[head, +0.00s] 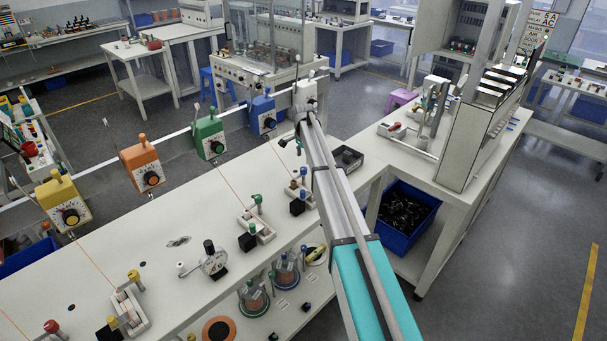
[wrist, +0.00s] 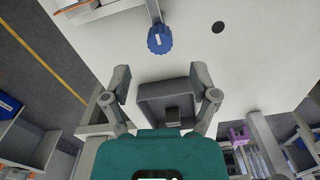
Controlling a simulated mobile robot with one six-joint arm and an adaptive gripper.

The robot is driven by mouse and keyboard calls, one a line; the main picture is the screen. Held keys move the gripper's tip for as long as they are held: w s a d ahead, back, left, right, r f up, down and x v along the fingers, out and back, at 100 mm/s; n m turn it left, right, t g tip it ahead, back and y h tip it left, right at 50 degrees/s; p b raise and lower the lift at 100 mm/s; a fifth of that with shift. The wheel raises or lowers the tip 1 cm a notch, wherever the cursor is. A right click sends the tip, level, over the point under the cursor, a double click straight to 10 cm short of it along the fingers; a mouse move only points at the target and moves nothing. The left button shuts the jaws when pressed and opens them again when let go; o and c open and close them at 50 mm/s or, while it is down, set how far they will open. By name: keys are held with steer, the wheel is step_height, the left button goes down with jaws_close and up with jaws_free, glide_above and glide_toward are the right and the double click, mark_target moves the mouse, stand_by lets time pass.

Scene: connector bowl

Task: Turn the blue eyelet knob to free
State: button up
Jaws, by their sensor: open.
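The blue eyelet knob (wrist: 160,39) shows from above in the wrist view, a ribbed round cap with a pale line along its top. In the head view a small blue-topped knob (head: 303,170) stands on a fixture on the white bench, just left of my arm. My gripper (wrist: 160,76) is open and empty in the wrist view. Its two fingers are spread apart, and the knob lies above the gap between the tips in the picture, not between them. In the head view my arm covers part of this area, and the fingers are hard to make out.
A dark open tray (head: 347,158) sits on the bench, right of my arm; it also shows between the fingers in the wrist view (wrist: 150,107). Green (head: 210,138) and blue (head: 263,115) tensioner boxes hang on a rail. A green-knobbed fixture (head: 257,200) stands nearby.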

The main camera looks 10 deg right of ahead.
mark_target(304, 169)
steer(key=shift+f+b, duration=2.7)
steer(key=shift+f, duration=0.3)
jaws_close()
